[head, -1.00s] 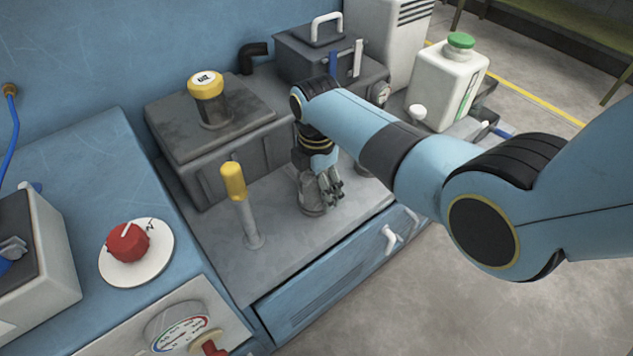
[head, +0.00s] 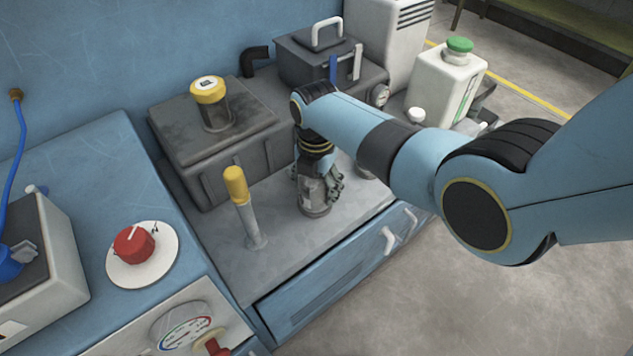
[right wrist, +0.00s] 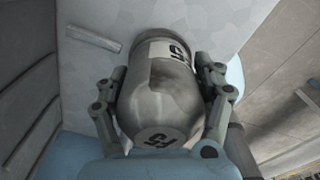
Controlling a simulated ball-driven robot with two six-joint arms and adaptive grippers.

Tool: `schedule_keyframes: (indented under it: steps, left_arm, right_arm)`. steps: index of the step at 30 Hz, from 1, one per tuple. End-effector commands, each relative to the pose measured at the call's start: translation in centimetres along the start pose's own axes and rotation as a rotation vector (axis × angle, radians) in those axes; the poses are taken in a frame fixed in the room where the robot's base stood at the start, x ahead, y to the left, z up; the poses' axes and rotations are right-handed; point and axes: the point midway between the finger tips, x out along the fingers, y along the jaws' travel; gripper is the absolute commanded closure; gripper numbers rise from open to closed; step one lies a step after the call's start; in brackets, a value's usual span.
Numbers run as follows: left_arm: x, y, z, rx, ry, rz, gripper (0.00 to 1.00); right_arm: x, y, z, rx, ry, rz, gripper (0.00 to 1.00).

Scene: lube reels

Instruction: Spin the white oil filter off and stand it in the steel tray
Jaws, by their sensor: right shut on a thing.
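My right gripper (head: 320,187) points down and is shut around a worn grey-white canister (head: 314,208), which looks like the oil filter. The canister is upright on the grey deck (head: 290,235); its base shows below my fingers. In the right wrist view my gripper (right wrist: 163,95) has fingers on both sides of the canister (right wrist: 160,100), which has dark marks on a pale label. What the canister's base is fixed to is hidden. I cannot clearly make out the steel tray. My left gripper is not in view.
A yellow-handled lever (head: 238,190) stands left of the canister. A dark box with a yellow-capped cup (head: 211,105) is behind. A green-capped jug (head: 446,85) stands at the right. A red knob (head: 134,245) is on the blue panel at left.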

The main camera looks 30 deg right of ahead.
Motion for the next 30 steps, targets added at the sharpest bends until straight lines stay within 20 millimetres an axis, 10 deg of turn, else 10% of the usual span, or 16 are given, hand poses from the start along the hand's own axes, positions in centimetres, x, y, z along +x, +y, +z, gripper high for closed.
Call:
schedule_keyframes:
  steps: [26,27,30]
  left_arm:
    - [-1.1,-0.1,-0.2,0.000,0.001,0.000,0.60]
    - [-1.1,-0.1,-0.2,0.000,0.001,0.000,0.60]
    - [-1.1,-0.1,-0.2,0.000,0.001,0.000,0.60]
  right_arm:
    - [0.3,0.1,-0.2,-0.456,0.002,-0.002,0.77]
    - [0.3,0.1,-0.2,-0.455,0.002,-0.002,0.27]
    - [0.2,0.1,-0.1,-0.455,0.002,-0.002,0.14]
